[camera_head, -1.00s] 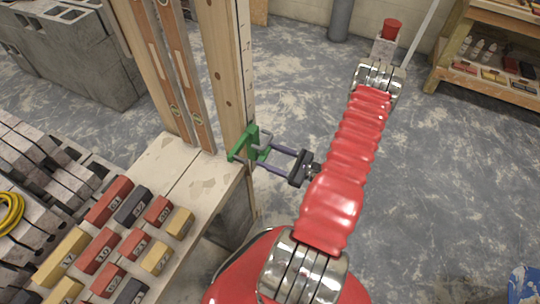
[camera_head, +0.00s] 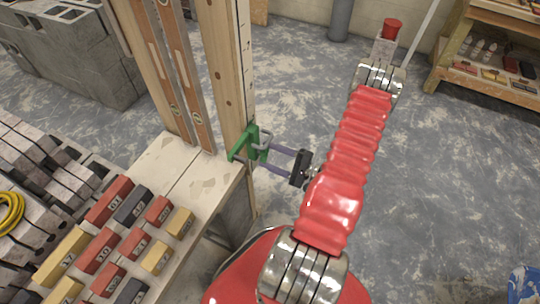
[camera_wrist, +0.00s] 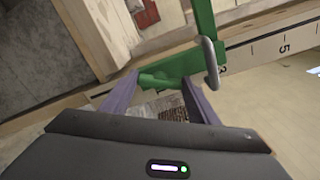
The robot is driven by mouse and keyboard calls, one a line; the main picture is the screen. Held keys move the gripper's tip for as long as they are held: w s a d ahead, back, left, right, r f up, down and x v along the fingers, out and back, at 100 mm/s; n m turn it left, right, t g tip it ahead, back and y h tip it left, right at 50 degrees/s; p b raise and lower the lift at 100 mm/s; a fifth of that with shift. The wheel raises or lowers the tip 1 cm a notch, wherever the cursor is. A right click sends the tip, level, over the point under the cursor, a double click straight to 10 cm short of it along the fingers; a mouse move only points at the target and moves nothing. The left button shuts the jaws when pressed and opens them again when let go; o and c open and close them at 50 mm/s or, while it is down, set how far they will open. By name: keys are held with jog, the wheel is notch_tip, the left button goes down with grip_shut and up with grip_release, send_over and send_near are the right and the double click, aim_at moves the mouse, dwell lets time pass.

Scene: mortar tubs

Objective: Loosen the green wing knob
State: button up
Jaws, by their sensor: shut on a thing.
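A green clamp (camera_head: 238,148) is fixed to the upright wooden post (camera_head: 218,65), low down near the bench end. A grey metal loop (camera_wrist: 211,62) sticks out from the clamp. In the wrist view the green wing knob (camera_wrist: 160,78) lies between the two purple fingertips of my gripper (camera_wrist: 159,84). My gripper is shut on the knob, one finger on each side. In the head view my gripper (camera_head: 264,158) reaches the clamp from the right, and the knob is mostly hidden behind the fingers and loop.
Numbered red, tan and dark blocks (camera_head: 110,200) lie on the bench (camera_head: 205,180) at left. Spirit levels (camera_head: 175,60) lean beside the post. A shelf (camera_head: 490,80) stands at the upper right. Open floor lies right of my arm.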

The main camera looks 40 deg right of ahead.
jog(key=n, duration=0.6)
jog(key=shift+a+f, duration=0.1)
dwell(0.4)
jog(key=o, duration=1)
jog(key=shift+o, duration=0.2)
jog(key=shift+s, duration=0.15)
jog(key=v, duration=1.3)
jog(key=shift+s, duration=0.3)
